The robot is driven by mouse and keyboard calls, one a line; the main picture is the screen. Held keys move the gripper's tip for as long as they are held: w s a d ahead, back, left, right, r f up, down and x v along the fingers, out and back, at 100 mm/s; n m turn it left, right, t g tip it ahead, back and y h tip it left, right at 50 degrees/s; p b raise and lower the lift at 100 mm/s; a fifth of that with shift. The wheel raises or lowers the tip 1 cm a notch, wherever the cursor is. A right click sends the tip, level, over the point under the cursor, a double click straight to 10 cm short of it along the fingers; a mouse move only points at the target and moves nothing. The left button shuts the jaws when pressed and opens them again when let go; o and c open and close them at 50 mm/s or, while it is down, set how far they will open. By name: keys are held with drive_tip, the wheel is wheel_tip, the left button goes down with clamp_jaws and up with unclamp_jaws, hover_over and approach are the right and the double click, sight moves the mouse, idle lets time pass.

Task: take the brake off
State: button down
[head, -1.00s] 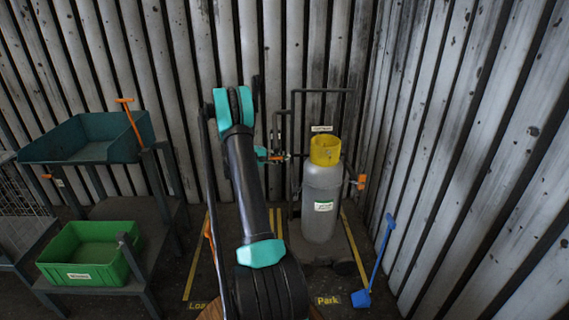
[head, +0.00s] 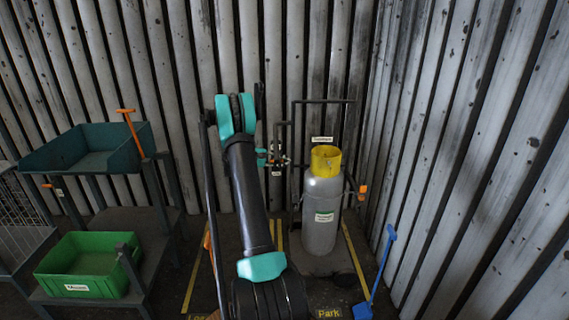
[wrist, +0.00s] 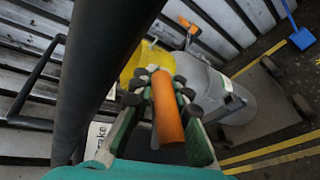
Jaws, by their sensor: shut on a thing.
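In the wrist view an orange cylindrical handle (wrist: 168,118) lies between the fingers of my gripper (wrist: 162,88), which is shut on it. A white label (wrist: 97,135) ending in "ake" shows beside the gripper, partly hidden by a dark bar. In the head view my gripper (head: 275,161) is small, left of the gas cylinder and partly behind my arm. What the handle is fixed to is hidden.
A grey gas cylinder (head: 322,205) with a yellow collar (head: 325,160) stands close to the right. Another orange handle (wrist: 188,25) is beyond it. A blue shovel (head: 375,275) stands at right. Left are a teal tray (head: 55,158) and green crate (head: 50,268).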

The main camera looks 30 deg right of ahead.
drive_tip(key=shift+s, duration=0.1)
drive_tip(key=c, duration=1.5)
unclamp_jaws()
drive_tip(key=shift+o, duration=0.2)
drive_tip(key=v, duration=1.2)
